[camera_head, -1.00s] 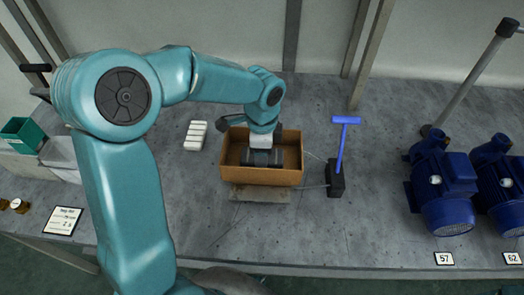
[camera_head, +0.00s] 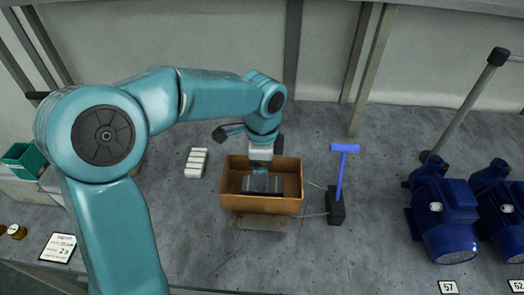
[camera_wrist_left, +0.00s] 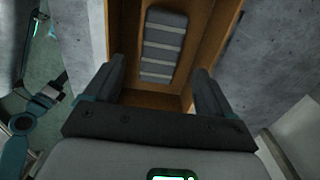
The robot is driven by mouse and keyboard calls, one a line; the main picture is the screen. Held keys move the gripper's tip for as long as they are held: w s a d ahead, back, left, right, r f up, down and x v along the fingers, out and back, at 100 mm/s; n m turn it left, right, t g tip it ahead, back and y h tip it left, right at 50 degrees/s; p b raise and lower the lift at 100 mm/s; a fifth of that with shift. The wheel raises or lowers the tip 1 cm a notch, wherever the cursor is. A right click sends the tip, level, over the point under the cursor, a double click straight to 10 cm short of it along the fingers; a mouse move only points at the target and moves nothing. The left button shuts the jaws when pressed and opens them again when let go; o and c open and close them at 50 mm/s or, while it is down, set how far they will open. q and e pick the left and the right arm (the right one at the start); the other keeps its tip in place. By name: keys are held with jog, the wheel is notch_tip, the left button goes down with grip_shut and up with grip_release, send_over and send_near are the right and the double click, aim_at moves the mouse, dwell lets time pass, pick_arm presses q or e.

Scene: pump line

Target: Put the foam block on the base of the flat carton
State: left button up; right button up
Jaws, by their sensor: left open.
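An open brown carton (camera_head: 262,205) stands on the grey table in the middle of the head view; its rim also shows in the wrist view (camera_wrist_left: 226,24). A dark grey block with lighter stripes, which I take as the foam block (camera_head: 262,185), lies flat inside on the carton's base. In the wrist view the block (camera_wrist_left: 163,45) shows beyond the fingers, with bare carton floor around it. My left gripper (camera_wrist_left: 162,78) is open and empty, above the carton and apart from the block. My right gripper is not in view.
A white ribbed stack (camera_head: 196,162) lies left of the carton. A blue T-handled tool on a black base (camera_head: 337,205) stands close on its right. Blue pumps (camera_head: 445,215) stand farther right. A green bin (camera_head: 22,158) is at the far left. Table between tool and pumps is clear.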

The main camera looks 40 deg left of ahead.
pick_arm(q)
notch_tip(320, 180, up, 6)
jog(key=shift+r, duration=0.25)
dwell(0.5)
